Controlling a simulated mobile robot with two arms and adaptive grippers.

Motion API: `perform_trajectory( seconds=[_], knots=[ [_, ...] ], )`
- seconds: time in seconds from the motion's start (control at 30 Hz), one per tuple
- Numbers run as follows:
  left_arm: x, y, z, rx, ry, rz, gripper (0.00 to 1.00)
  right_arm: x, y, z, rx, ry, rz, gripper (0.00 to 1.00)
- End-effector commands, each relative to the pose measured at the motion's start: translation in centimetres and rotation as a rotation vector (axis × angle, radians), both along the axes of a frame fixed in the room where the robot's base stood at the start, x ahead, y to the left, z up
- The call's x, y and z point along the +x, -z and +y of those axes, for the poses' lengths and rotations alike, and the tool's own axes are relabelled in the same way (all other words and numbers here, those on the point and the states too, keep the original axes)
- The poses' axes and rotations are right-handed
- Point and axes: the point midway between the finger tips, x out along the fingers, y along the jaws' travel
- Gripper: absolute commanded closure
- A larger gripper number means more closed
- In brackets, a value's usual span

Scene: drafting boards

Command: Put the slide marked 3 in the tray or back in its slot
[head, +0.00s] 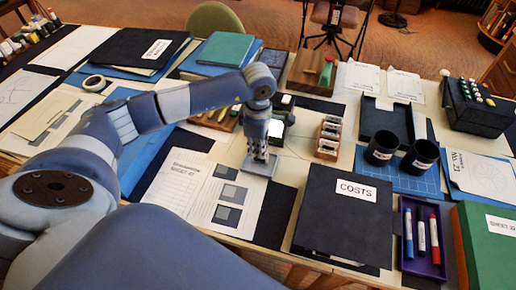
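A small wooden rack (325,156) right of centre holds several small pale and dark pieces that look like slides; their markings are too small to read. I cannot make out which slide is marked 3. A black open tray (372,104) stands behind and to the right of the rack and looks empty. My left gripper (259,158) points down over a flat grey plate (262,167), left of the rack. Its fingertips are close together and small, and I cannot tell whether they hold anything. My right gripper is not in view.
Two dark cups (382,148) stand on a blue mat right of the rack. A black COSTS binder (340,215) and a purple marker box (424,262) lie in front. A printed sheet with grey squares (205,195) lies left of the gripper. The table is crowded.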

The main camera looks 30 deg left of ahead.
Motion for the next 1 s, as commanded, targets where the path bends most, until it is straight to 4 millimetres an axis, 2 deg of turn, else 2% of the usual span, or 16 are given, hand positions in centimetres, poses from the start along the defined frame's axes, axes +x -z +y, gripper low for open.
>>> perform_trajectory(
  seconds=[0.07,0.1,0.17,0.47,0.63,0.77,1.0],
  knots=[
    [0.0,0.4,0.0,0.0,0.0,0.0,1.0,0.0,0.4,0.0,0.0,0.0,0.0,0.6],
    [0.0,0.3,0.0,0.0,0.0,0.0,0.9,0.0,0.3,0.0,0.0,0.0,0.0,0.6],
    [0.0,0.2,0.0,0.0,0.0,0.0,0.76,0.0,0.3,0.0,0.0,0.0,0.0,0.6],
    [0.0,0.2,0.0,0.0,0.0,0.0,0.75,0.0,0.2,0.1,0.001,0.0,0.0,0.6],
    [0.1,-0.6,0.0,0.0,0.0,-0.002,0.75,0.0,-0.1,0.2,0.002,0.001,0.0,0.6],
    [0.2,-2.8,0.0,-0.001,0.0,-0.005,0.75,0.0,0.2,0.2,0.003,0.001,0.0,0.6],
    [0.1,-8.1,0.0,0.001,0.0,-0.006,0.75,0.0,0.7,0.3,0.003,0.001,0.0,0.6]
  ],
)
